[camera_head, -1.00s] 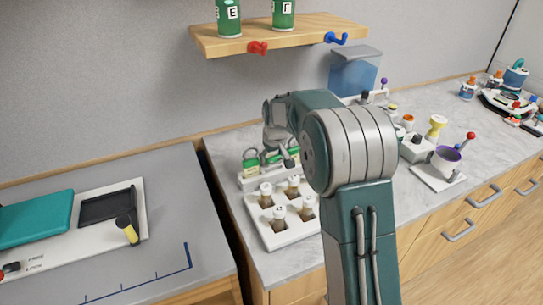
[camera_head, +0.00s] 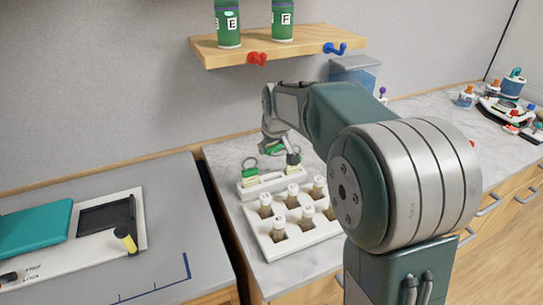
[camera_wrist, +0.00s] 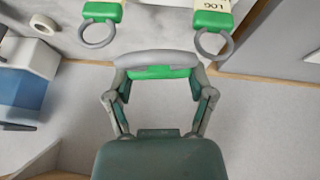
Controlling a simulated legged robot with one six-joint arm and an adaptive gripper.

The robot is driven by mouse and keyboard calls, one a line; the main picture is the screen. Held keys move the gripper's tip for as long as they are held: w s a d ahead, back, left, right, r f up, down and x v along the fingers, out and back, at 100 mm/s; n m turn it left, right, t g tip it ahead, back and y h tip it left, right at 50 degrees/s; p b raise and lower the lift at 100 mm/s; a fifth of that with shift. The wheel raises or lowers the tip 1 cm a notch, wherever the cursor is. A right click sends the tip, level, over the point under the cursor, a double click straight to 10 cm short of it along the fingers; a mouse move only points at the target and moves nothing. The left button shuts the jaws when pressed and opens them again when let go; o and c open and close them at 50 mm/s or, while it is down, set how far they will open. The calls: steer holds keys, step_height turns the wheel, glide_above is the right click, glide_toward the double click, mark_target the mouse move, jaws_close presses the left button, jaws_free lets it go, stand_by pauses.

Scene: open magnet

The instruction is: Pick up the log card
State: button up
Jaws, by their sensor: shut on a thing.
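A card with a green top and a ring, marked LOG (camera_wrist: 212,18), is at the upper right of the wrist view. In the head view a green-topped card with a ring (camera_head: 250,174) stands at the left of the white holder (camera_head: 270,188). Another green-topped card (camera_head: 293,159) stands at its right end; a second one also shows at the upper left of the wrist view (camera_wrist: 100,12). My gripper (camera_wrist: 160,85) is shut on a third green-topped card (camera_wrist: 160,71), between the other two and raised above the holder. Its label is hidden.
A white rack (camera_head: 295,245) of several vials stands in front of the holder. A wooden shelf (camera_head: 270,46) with green bottles hangs above. A grey-topped bench with a teal device (camera_head: 35,228) is at left, across a gap.

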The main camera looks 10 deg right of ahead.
steer(key=shift+g, duration=0.3)
steer(key=s, duration=0.5)
steer(key=s+a, duration=0.1)
steer(key=s, duration=0.5)
steer(key=s+a, duration=0.1)
steer(key=s, duration=0.4)
steer(key=shift+s+a, duration=0.15)
steer(key=shift+a, duration=0.05)
steer(key=shift+s+a+r+g, duration=0.1)
steer(key=shift+s+r+g, duration=0.2)
steer(key=shift+s+g, duration=0.3)
steer(key=shift+s+a+r+g, duration=0.15)
steer(key=shift+s+r+g, duration=0.2)
steer(key=shift+s, duration=0.5)
steer(key=shift+s+a+r+g, duration=0.1)
steer(key=shift+s+r+g, duration=0.1)
steer(key=shift+s+g, duration=0.45)
steer(key=shift+f, duration=0.1)
